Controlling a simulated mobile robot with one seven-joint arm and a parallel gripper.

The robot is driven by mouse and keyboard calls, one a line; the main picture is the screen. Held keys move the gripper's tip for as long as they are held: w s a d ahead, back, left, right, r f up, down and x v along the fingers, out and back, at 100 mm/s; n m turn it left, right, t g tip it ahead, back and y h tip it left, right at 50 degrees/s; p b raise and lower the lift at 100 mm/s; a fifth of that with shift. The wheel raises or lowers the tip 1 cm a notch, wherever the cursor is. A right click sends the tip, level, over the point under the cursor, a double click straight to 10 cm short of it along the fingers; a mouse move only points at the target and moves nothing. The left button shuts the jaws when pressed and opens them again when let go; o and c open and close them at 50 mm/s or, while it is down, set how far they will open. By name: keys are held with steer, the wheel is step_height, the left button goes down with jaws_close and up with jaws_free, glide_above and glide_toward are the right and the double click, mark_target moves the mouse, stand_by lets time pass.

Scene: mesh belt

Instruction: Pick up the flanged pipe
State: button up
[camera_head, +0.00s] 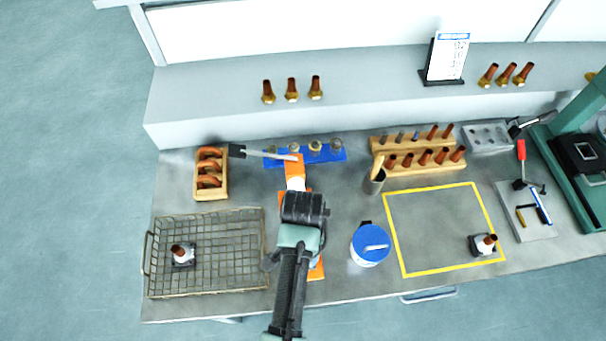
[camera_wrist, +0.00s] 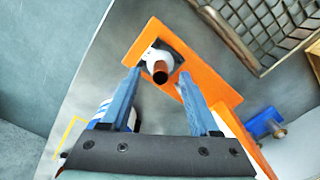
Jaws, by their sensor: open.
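In the wrist view, a flanged pipe (camera_wrist: 162,66) stands on an orange board (camera_wrist: 146,42). It has a copper-coloured tube, a white middle and a dark square flange. My gripper (camera_wrist: 160,74) is open, its two blue fingertips on either side of the pipe in that view; I cannot tell how far above it they are. In the head view my arm hides this pipe and most of the orange board (camera_head: 316,271). Similar flanged pipes stand in the wire mesh basket (camera_head: 183,254) and in the corner of the yellow-outlined area (camera_head: 485,244).
The mesh basket (camera_head: 222,282) lies left of my arm and shows close by in the wrist view (camera_wrist: 245,52). A blue-lidded tub (camera_head: 370,246) stands to the right. A blue rack (camera_head: 329,155) and wooden racks (camera_head: 418,145) line the back. The yellow-outlined area is mostly clear.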

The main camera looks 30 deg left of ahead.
steer(key=shift+f, duration=1.25)
jaws_close()
stand_by(0.4)
